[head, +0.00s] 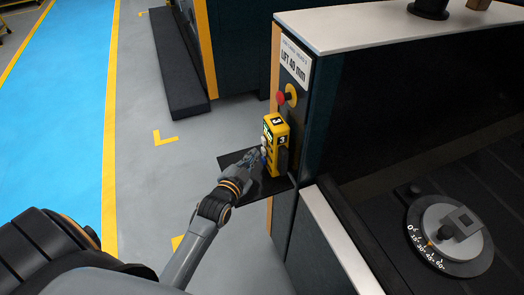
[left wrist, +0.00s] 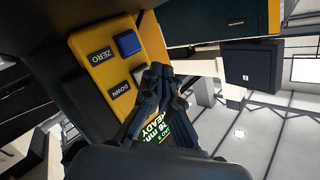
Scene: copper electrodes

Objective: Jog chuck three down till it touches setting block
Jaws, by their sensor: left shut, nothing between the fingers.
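A yellow pendant marked 3 (head: 272,126) stands upright on a small black shelf at the machine's side. In the left wrist view its face (left wrist: 92,48) shows a blue button (left wrist: 128,43), labels ZERO and DOWN (left wrist: 121,89), and a display reading READY, partly covered by my fingers. My left gripper (head: 257,155) is shut and empty, close in front of the button face. Its fingertips also show in the left wrist view (left wrist: 158,72), over a pale button beside DOWN; I cannot tell whether they touch it. My right gripper is not in view. I cannot identify chuck three or the setting block.
A red stop button (head: 281,98) sits above the pendant, under a sign reading LIFT 40 mm (head: 294,62). A round angle-marked dial (head: 450,240) lies in the machine bed at right. The black shelf (head: 232,160) juts out below the pendant. Grey floor (head: 150,185) is clear at left.

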